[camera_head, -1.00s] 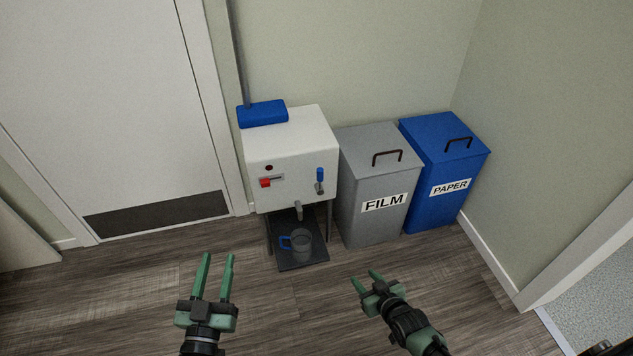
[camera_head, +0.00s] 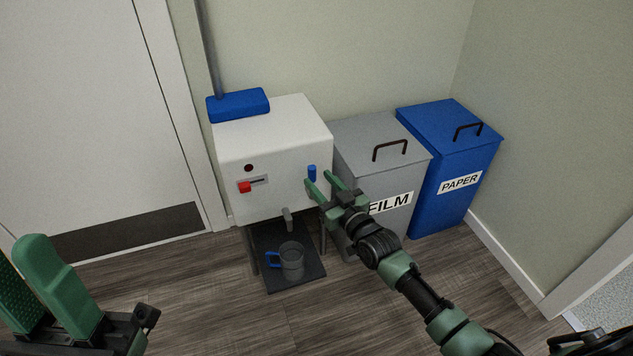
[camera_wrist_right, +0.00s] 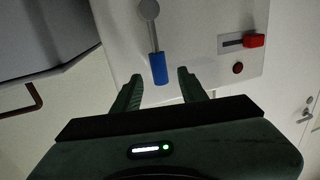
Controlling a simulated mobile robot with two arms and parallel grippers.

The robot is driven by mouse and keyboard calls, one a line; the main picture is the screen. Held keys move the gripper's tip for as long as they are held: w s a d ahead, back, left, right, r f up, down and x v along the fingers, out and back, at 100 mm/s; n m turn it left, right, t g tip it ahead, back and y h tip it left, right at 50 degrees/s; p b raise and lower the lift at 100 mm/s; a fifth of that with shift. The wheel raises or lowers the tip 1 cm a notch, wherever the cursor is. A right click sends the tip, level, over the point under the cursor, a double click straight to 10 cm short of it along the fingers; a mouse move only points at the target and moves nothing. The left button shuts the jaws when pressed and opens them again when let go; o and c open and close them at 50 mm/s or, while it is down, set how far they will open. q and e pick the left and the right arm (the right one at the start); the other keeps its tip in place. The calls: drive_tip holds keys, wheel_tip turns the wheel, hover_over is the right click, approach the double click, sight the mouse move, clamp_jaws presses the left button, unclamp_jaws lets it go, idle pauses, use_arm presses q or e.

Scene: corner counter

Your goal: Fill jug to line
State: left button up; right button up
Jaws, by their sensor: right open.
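The jug (camera_head: 291,262) is clear grey with a blue handle and stands upright on a dark tray (camera_head: 306,281). It is under the spout (camera_head: 288,219) of a white dispenser box (camera_head: 270,145). The box front has a blue-handled lever (camera_head: 312,173) and a red slider (camera_head: 245,187). My right gripper (camera_head: 321,183) is open at the lever. In the right wrist view the blue lever handle (camera_wrist_right: 158,69) lies between the open fingertips, just ahead of them. My left gripper (camera_head: 40,277) is open and empty at the lower left. The jug's fill line and any water are too small to tell.
A grey FILM bin (camera_head: 375,145) stands right of the dispenser, close to my right arm. A blue PAPER bin (camera_head: 450,135) stands beyond it. A blue block (camera_head: 238,105) sits on top of the dispenser. The floor in front is clear.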

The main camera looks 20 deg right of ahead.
drive_tip(key=shift+x, duration=1.2)
clamp_jaws()
idle(0.6)
